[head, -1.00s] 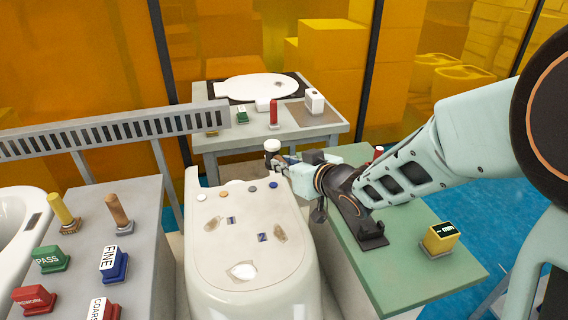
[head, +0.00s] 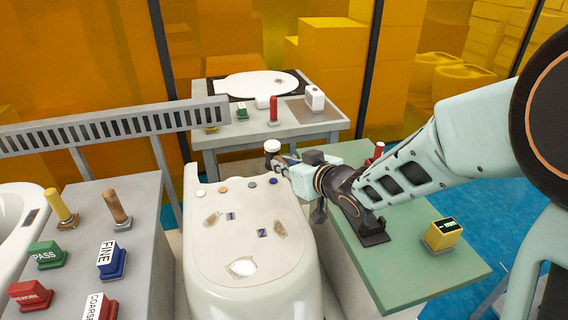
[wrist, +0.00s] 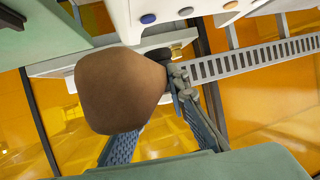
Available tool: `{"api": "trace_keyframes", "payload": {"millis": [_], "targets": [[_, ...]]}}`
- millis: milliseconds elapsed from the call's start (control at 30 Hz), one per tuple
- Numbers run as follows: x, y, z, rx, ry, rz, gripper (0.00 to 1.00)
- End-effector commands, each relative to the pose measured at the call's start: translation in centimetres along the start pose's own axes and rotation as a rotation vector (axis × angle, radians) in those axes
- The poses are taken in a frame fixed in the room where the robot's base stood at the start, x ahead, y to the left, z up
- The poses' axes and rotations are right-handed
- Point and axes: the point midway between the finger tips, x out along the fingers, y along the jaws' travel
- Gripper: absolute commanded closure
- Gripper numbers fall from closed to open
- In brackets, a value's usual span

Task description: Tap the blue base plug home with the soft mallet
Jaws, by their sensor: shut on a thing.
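My gripper (head: 287,165) is shut on the soft mallet, whose pale head (head: 272,146) with a dark band stands above the far right corner of the cream toilet body (head: 205,240). The mallet's rounded brown end (wrist: 122,90) fills the middle of the wrist view and hides part of my fingers. The blue base plug (head: 273,182) sits in the toilet's surface at the right end of a row of coloured discs. It also shows in the wrist view (wrist: 148,19). The mallet head is apart from the plug, above and behind it in the head view.
A green side table (head: 410,270) carries a black holder (head: 372,232) and a yellow display box (head: 443,235). A grey bench (head: 150,200) at left holds stamps and upright handles. A back table (head: 215,138) bears a white seat (head: 255,84). A slotted rail (head: 110,128) runs behind.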

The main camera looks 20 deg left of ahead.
Motion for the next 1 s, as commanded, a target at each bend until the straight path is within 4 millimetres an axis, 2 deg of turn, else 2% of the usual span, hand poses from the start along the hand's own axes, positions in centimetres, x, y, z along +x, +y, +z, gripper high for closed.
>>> {"api": "trace_keyframes", "payload": {"millis": [33,300,333,467,800,1000], "targets": [[0.6,0.0,1.3,0.000,0.003,0.000,1.00],[2.3,0.1,5.4,0.001,0.004,0.000,1.00],[1.9,0.0,4.5,0.000,0.006,0.001,1.00],[1.6,0.0,3.9,0.000,0.001,0.000,1.00],[-0.1,0.0,-0.3,-0.001,0.003,0.000,1.00],[-0.1,0.0,-0.3,-0.001,0.003,0.000,1.00]]}}
